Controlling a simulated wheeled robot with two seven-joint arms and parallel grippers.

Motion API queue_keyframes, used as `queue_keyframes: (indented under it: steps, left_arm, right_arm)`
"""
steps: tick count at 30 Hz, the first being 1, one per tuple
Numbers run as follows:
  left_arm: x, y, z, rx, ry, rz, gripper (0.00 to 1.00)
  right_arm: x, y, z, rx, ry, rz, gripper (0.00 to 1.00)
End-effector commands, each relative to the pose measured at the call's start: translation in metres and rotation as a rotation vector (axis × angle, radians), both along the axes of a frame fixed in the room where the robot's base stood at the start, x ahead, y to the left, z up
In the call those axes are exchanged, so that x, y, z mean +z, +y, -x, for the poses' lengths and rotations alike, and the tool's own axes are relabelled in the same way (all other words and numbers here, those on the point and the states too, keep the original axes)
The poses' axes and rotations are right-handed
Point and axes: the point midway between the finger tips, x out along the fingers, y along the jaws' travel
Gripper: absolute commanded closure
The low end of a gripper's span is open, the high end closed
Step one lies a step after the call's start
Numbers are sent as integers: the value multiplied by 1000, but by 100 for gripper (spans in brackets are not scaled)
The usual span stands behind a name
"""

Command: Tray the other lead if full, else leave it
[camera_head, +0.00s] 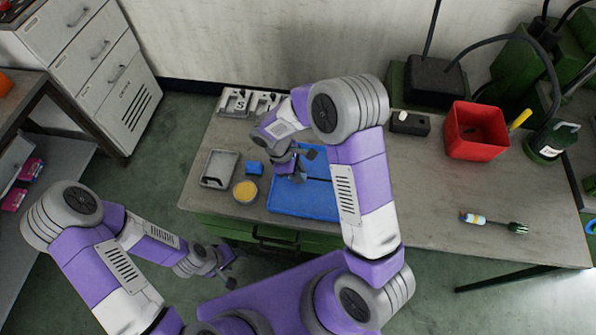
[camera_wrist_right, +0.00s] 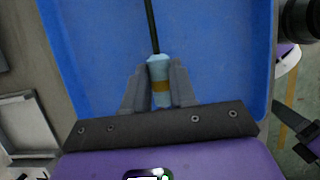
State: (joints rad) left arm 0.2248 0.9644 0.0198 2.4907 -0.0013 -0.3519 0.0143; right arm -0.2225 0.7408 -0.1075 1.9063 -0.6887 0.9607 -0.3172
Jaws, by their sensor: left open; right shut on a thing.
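My right gripper (camera_head: 292,178) is over the blue tray (camera_head: 305,206) on the bench. In the right wrist view the gripper (camera_wrist_right: 160,92) is shut on a light blue plug body (camera_wrist_right: 159,68) with a brownish-gold band. A black cable (camera_wrist_right: 151,25) runs up from it, away from the gripper, over the bare blue surface (camera_wrist_right: 100,50). I cannot tell whether the plug touches the tray. A grey shallow tray (camera_head: 219,168) lies at the left of the bench. My left gripper (camera_head: 229,276) is open and empty, in front of the bench edge.
A small blue block (camera_head: 254,168) and a round dish of yellow material (camera_head: 246,190) lie between the trays. A grey fixture (camera_head: 243,103) stands behind.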

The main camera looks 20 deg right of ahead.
Motion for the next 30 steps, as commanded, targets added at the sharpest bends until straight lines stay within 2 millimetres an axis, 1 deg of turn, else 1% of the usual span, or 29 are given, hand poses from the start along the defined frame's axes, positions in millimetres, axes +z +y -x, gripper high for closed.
queue_keyframes:
  steps: [3,4,9,10,17,20,23,30]
  left_arm:
    - [0,0,0,0,0,0,44]
    - [0,0,0,0,0,0,44]
    - [0,0,0,0,0,0,44]
    - [0,0,0,0,0,0,44]
    - [0,0,0,0,0,0,44]
    - [1,0,0,0,0,0,44]
    - [5,0,0,0,0,0,44]
    - [13,0,0,0,0,0,44]
  right_arm:
    - [0,0,0,0,0,0,100]
    - [0,0,0,0,0,0,73]
    - [0,0,0,0,0,0,47]
    - [0,0,0,0,0,0,44]
    - [0,0,0,0,0,0,44]
    - [5,2,-1,0,-2,-1,44]
    - [17,6,-4,1,-3,-2,44]
    - [55,18,-12,2,-2,-1,44]
